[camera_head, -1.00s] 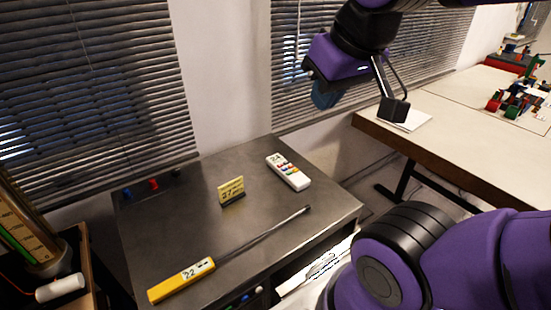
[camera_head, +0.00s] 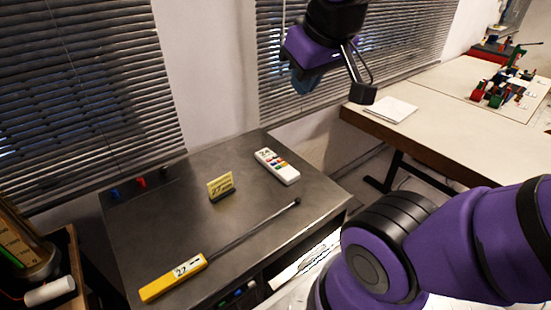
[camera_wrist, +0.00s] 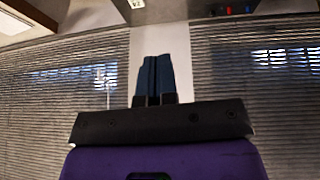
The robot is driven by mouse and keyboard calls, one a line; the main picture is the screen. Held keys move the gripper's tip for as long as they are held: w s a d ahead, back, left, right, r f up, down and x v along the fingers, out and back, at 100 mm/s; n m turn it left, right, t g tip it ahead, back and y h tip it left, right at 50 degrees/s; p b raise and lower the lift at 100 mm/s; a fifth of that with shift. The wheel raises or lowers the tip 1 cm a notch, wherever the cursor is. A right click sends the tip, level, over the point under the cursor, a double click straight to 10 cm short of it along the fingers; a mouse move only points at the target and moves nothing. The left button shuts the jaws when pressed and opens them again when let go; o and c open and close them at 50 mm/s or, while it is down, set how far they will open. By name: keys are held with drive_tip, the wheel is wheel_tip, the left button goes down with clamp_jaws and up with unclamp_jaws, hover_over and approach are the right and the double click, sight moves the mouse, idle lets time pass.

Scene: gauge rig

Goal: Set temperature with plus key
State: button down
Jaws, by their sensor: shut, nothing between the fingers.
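A white remote (camera_head: 278,166) with several coloured keys lies on the grey metal bench top (camera_head: 240,228). Its display seems to read 24; the plus key is too small to pick out. A yellow sign (camera_head: 220,187) stands left of the remote and appears to read 27. A yellow probe thermometer (camera_head: 172,278) with a long dark rod lies at the front, its display reading about 22. My gripper (camera_head: 301,82) is in the air above and beyond the remote, apart from it. In the wrist view its blue fingers (camera_wrist: 153,76) are together and empty.
Blue and red knobs (camera_head: 141,182) stand at the bench's back left. A gauge and a white cylinder (camera_head: 50,291) are at the far left. Blinds (camera_head: 85,80) cover the windows behind. A pale table (camera_head: 440,120) with paper and coloured parts is at the right.

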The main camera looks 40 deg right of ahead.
drive_tip(key=w+d+f+n+t+h, duration=0.1)
drive_tip(key=w+d+f, duration=0.15)
drive_tip(key=w, duration=0.35)
drive_tip(key=w+d+f+n+h, duration=0.1)
drive_tip(key=w+d, duration=0.3)
drive_tip(key=w, duration=0.3)
drive_tip(key=n+t+y, duration=0.2)
drive_tip(key=n+y, duration=0.2)
drive_tip(key=n, duration=0.5)
hover_over(280, 161)
wheel_tip(280, 161, down, 26)
drive_tip(key=shift+w+f+y, duration=0.1)
drive_tip(key=shift+f+y, duration=0.3)
drive_tip(key=shift+f, duration=0.15)
drive_tip(key=shift+f, duration=4.25)
drive_tip(key=shift+f, duration=0.4)
